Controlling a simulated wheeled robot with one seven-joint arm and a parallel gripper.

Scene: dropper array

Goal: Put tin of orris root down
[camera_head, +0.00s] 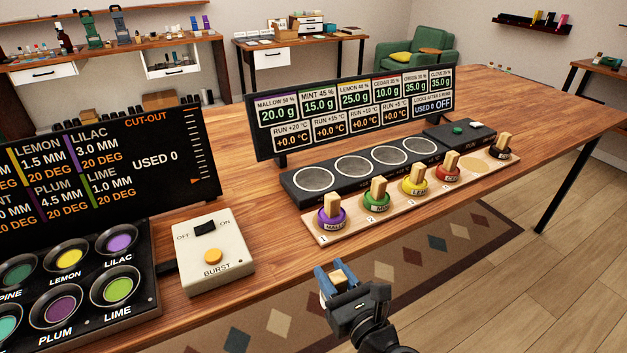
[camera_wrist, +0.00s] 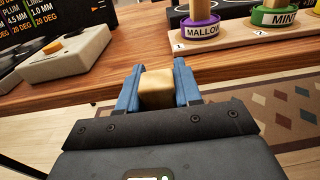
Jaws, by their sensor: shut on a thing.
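My gripper (camera_head: 336,279) is shut on the pale wooden knob (camera_wrist: 157,88) of a tin, between two blue fingers. The tin's body and label are hidden below the gripper, so I cannot read its name. In the head view the gripper hangs in front of the table's near edge, left of and nearer than the tin board (camera_head: 370,221). The board carries tins marked mallow (camera_head: 331,218), mint (camera_head: 377,201) and lemon (camera_head: 415,185), then a red tin (camera_head: 447,174). A bare round spot (camera_head: 474,165) lies between the red tin and a dark tin (camera_head: 502,152).
Behind the board stands a black unit with several round mesh plates (camera_head: 314,179) and an upright display (camera_head: 352,112). A white burst switch box (camera_head: 210,252) and a black panel of coloured cups (camera_head: 75,290) are at left. Bare tabletop (camera_head: 265,225) lies between box and board.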

